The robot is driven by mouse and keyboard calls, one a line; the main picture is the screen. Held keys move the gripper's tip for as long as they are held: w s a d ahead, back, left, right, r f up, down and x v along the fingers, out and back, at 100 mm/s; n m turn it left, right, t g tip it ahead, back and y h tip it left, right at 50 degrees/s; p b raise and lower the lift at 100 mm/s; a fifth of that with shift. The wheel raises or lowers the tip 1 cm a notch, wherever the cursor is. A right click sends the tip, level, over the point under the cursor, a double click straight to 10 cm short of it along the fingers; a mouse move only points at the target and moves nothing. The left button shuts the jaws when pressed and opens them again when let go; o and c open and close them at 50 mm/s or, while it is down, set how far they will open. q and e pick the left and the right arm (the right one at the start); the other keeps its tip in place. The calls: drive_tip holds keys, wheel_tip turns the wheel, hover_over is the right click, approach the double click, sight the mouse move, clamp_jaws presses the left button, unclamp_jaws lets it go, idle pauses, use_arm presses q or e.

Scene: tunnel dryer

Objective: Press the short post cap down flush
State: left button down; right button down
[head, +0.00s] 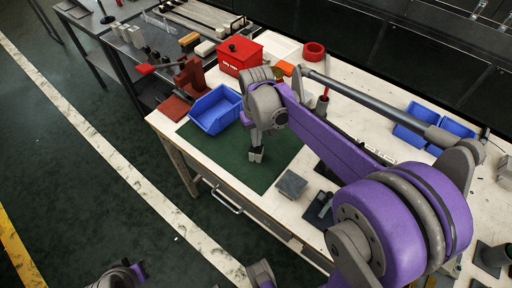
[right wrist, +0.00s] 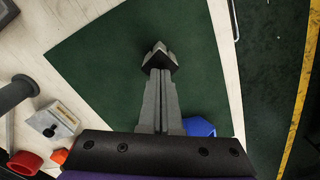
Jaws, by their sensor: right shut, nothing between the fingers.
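My right gripper (head: 256,155) is shut and empty, pointing down over the green mat (head: 285,150). Its closed fingers also show in the right wrist view (right wrist: 160,58), with only mat around the tips. A dark plate with a short cylindrical piece (head: 319,207) lies on the bench nearer me, partly beside my right arm. I cannot tell whether that piece is the short post cap or how high any cap sits. My left gripper is not in view; only purple and grey arm parts show at the bottom edge.
A blue bin (head: 215,108) stands left of the gripper, with a red box (head: 240,55) behind it. A grey square block (head: 291,184) lies by the mat's near corner. A red ring (head: 314,51) is at the back. Blue bins (head: 415,122) stand right. The mat's middle is clear.

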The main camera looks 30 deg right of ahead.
drive_tip(key=shift+f+b, duration=0.4)
drive_tip(key=shift+f, duration=0.35)
drive_tip(key=shift+f, duration=0.35)
idle(1.9)
drive_tip(key=shift+r+p, duration=2.25)
drive_tip(key=shift+r, duration=0.8)
drive_tip(key=s+a+r+t+p, duration=0.1)
drive_tip(key=s+a+t+p, duration=0.1)
drive_tip(key=s, duration=0.5)
drive_tip(key=s+a+r+n+t+p, duration=0.1)
drive_tip(key=s+a+t+p, duration=0.1)
drive_tip(key=s, duration=0.6)
drive_tip(key=a+t, duration=0.1)
drive_tip(key=a, duration=0.1)
drive_tip(key=shift+s+a+r, duration=0.2)
drive_tip(key=shift+s+a, duration=0.1)
drive_tip(key=shift+a, duration=0.1)
